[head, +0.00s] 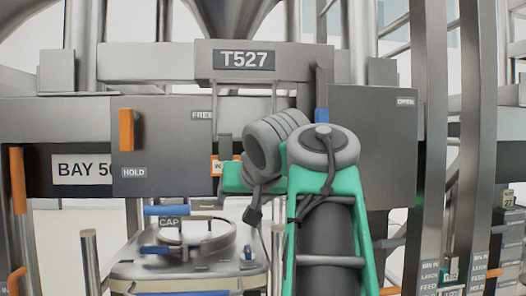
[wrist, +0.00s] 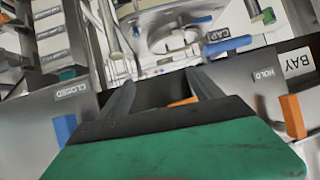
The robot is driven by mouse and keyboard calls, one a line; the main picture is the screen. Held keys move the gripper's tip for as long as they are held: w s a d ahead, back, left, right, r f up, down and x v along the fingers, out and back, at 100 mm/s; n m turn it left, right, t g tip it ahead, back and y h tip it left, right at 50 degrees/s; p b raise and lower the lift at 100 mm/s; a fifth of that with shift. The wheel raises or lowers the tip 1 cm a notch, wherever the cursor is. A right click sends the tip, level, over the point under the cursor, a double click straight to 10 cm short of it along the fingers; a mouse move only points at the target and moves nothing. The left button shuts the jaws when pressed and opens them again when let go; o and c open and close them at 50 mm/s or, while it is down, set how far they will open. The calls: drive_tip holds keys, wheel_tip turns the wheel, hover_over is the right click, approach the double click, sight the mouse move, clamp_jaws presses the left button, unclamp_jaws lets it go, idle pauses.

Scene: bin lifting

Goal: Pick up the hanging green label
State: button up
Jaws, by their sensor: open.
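My gripper (wrist: 160,82) is open in the wrist view, its two dark fingers apart and nothing held between them. A small orange piece (wrist: 183,101) shows beyond the fingers, near the right one. No hanging green label can be made out for certain. A small green patch (wrist: 262,17) shows at the top right of the wrist view, and another (wrist: 67,74) at the left; both are too small to identify. In the head view my green arm covers the middle, and the fingers cannot be made out there.
In the head view, a grey panel with an orange handle (head: 127,130) stands left of my arm, above a round lidded cap (head: 195,232). A BAY sign (head: 82,170) is at the left. Metal posts (head: 434,150) and small labelled boxes (head: 481,270) stand at the right.

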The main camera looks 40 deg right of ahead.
drive_tip(key=s+d+r+h, duration=0.2)
drive_tip(key=s+d+r, duration=0.15)
drive_tip(key=r, duration=0.45)
drive_tip(key=shift+m, duration=0.3)
drive_tip(key=b+x, duration=0.1)
drive_tip(key=x, duration=0.1)
drive_tip(key=b+x, duration=0.1)
drive_tip(key=x, duration=0.1)
drive_tip(key=r+b+x, duration=0.1)
drive_tip(key=x, duration=0.2)
drive_tip(key=shift+d, duration=0.3)
drive_tip(key=shift+s+a+r+h, duration=0.1)
drive_tip(key=shift+r+h, duration=0.1)
drive_tip(key=shift+h, duration=0.1)
drive_tip(key=c, duration=1)
drive_tip(key=shift+o, duration=0.2)
drive_tip(key=shift+r, duration=0.1)
